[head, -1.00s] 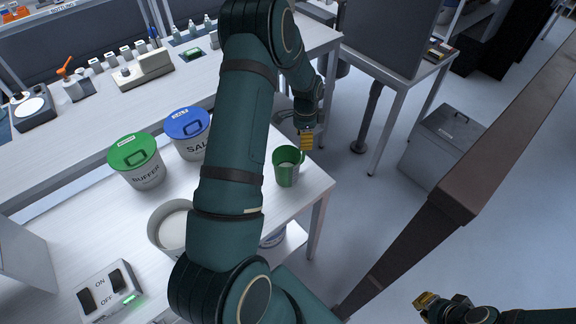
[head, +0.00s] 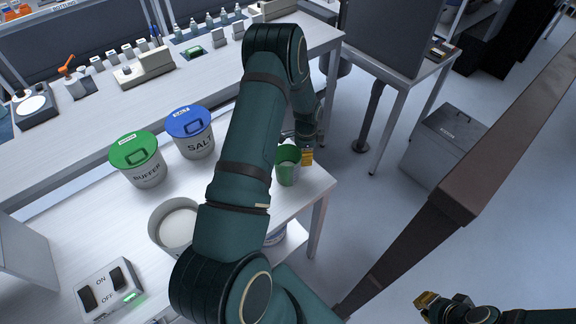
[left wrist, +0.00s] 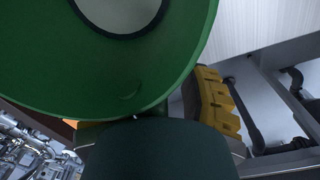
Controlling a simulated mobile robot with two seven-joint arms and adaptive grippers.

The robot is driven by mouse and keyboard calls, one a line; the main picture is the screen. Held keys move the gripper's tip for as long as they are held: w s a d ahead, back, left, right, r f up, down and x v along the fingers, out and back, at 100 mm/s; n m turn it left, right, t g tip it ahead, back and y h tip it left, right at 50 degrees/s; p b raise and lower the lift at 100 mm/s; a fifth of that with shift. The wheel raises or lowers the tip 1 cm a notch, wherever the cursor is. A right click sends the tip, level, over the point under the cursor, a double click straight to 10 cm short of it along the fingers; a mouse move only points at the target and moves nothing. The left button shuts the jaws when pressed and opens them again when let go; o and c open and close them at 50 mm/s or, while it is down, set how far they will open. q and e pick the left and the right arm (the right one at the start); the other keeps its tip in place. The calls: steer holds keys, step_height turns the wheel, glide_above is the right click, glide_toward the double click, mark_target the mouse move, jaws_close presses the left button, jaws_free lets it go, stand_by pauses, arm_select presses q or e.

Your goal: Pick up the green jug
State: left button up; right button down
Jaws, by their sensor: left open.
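The green jug (head: 287,165) stands upright near the right end of the white bench, partly hidden by my left arm. In the left wrist view the jug (left wrist: 150,90) fills the upper left, very close, with a pale round area inside it. My left gripper (head: 307,157) is open, its yellow fingers just right of the jug at its side. One yellow pad shows right of a dark green shape in the wrist view, and a sliver shows left of it. I cannot tell whether they touch the jug. My right gripper (head: 427,300) is low at the right, away from the bench.
A blue-lidded salt bucket (head: 191,134), a green-lidded buffer bucket (head: 137,160) and an open pot of white material (head: 175,226) stand left of my left arm. An on/off switch box (head: 109,289) sits at the front left. A brown beam (head: 458,190) crosses the right side.

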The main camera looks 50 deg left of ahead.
arm_select(q)
jaws_close()
steer(key=shift+r, duration=0.1)
